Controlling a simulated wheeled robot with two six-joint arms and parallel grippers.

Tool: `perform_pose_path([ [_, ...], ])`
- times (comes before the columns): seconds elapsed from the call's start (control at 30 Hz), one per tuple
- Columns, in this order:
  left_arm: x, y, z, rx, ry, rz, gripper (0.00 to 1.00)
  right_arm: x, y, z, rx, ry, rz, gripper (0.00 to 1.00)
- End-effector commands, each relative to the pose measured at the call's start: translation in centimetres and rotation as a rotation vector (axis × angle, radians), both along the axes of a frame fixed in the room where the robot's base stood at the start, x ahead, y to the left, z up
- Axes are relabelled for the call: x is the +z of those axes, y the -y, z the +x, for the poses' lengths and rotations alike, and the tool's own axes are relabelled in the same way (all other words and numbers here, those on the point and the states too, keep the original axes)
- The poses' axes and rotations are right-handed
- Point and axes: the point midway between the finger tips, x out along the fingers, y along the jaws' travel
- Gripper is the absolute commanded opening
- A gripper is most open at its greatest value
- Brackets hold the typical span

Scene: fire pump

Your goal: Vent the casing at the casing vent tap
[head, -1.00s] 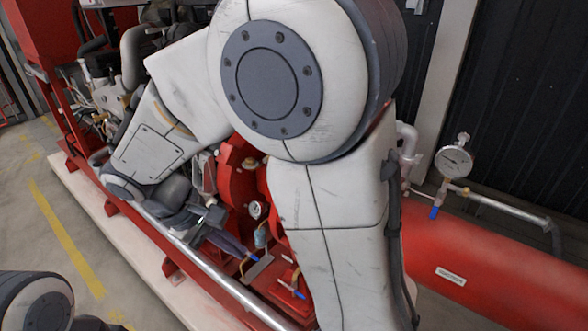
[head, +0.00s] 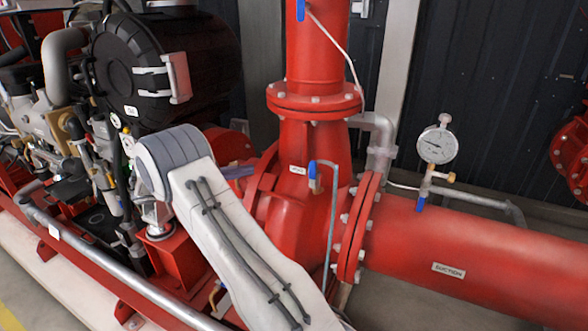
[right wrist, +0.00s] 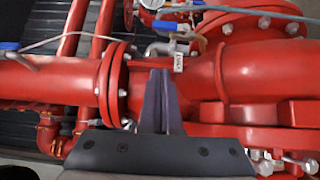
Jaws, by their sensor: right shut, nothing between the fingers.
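The casing vent tap (head: 313,176) has a blue handle and a thin grey pipe that runs down in front of the red pump casing (head: 292,200). A small white label (head: 298,169) is beside it. My right gripper (head: 238,172) points at the casing from the left, apart from the tap and partly hidden by my own white arm. In the right wrist view its dark fingers (right wrist: 160,85) are together with nothing between them. A white label (right wrist: 178,62) shows just beyond their tips, below grey fittings. My left gripper is out of view.
A suction gauge (head: 437,146) with a blue-handled valve (head: 420,204) stands above the red suction pipe (head: 460,248). The discharge flange (head: 315,98) is above the casing. A black cylinder (head: 165,72) and engine parts are at left, behind a grey rail (head: 125,280).

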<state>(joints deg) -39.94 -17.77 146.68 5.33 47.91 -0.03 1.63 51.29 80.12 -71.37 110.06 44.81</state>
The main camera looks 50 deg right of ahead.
Motion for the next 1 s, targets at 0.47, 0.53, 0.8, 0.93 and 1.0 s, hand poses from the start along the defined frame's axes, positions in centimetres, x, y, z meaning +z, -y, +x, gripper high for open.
perform_pose_path([
  [0.47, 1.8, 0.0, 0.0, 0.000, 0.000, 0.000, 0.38, 0.3, 6.8, -3.9, -0.007, -0.003, 0.003, 0.00],
  [0.53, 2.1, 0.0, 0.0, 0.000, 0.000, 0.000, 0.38, 0.3, 8.1, -4.6, -0.007, -0.002, 0.002, 0.00],
  [0.8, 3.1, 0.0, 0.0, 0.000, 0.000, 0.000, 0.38, 0.2, 9.8, -7.8, -0.003, -0.003, 0.003, 0.00],
  [0.93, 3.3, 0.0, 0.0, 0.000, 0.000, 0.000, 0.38, 0.1, 10.0, -8.6, -0.004, -0.001, 0.003, 0.00],
  [1.0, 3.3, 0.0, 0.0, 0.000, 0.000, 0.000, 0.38, 0.0, 10.0, -8.8, -0.003, 0.000, 0.002, 0.00],
])
